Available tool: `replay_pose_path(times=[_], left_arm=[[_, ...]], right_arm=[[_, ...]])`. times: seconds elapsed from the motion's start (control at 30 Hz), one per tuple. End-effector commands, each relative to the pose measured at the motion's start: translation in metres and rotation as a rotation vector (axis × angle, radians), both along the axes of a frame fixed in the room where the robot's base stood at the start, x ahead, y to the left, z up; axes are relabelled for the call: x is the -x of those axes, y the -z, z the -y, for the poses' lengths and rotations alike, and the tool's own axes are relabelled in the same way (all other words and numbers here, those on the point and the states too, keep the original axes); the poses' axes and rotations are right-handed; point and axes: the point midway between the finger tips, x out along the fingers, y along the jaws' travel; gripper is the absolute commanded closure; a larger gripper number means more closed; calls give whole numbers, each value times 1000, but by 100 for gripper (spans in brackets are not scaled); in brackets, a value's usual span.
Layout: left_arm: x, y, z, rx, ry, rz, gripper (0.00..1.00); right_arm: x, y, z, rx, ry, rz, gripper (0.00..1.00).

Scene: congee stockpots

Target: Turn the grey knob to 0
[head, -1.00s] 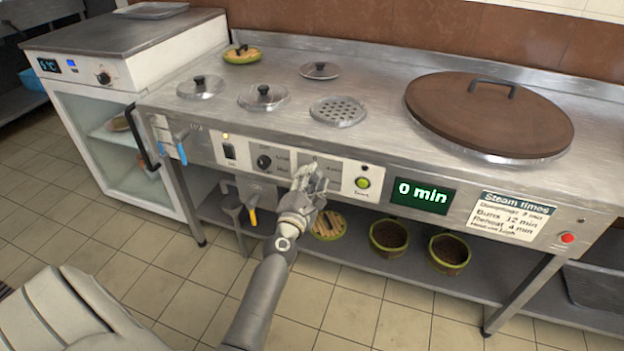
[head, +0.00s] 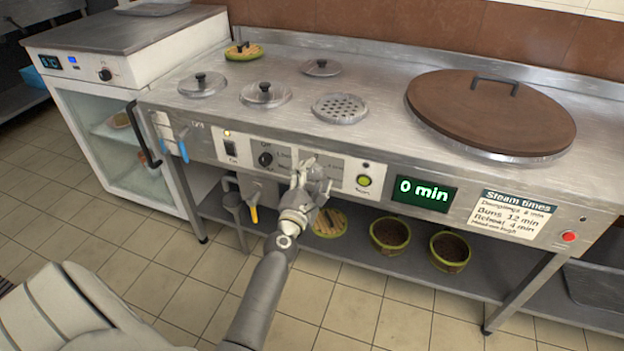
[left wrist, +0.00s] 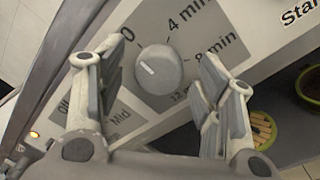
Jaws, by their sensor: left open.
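The grey knob (left wrist: 160,70) sits on a panel with 0, 4 min, 8 min and 12 min marks in the left wrist view. Its white pointer line aims up and left, roughly at the 0. My left gripper (head: 313,170) is open in front of this panel; in the head view it hides most of the knob. In the left wrist view its fingers stand on both sides of the knob, with gaps between. The green display (head: 423,193) reads 0 min. My right gripper is not in view.
A black knob (head: 265,159) and a green start button (head: 363,181) flank the gripper on the panel. Lids and a large brown cover (head: 490,112) lie on the steel counter. Green-rimmed pots (head: 389,235) stand on the shelf below. A glass-door fridge (head: 125,145) is at left.

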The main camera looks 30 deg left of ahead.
Motion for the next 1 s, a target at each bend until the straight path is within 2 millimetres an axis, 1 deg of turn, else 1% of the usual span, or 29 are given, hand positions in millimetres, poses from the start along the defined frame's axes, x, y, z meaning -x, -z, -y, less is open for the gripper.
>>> replay_pose_path(times=[0.13, 0.23, 0.5, 0.7, 0.83, 1.0], left_arm=[[6, 1, 2, 0, 0, 0, 39], [18, 2, 5, -1, 1, -1, 39], [64, 5, 17, -3, 0, -3, 39], [93, 7, 26, -1, 2, -3, 39], [106, 7, 29, -2, 1, -2, 39], [114, 7, 31, -1, 0, 0, 39]], right_arm=[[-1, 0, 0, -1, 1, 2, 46], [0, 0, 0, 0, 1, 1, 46], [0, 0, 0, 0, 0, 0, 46], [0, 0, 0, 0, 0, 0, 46], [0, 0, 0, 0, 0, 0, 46], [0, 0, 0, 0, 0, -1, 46]])
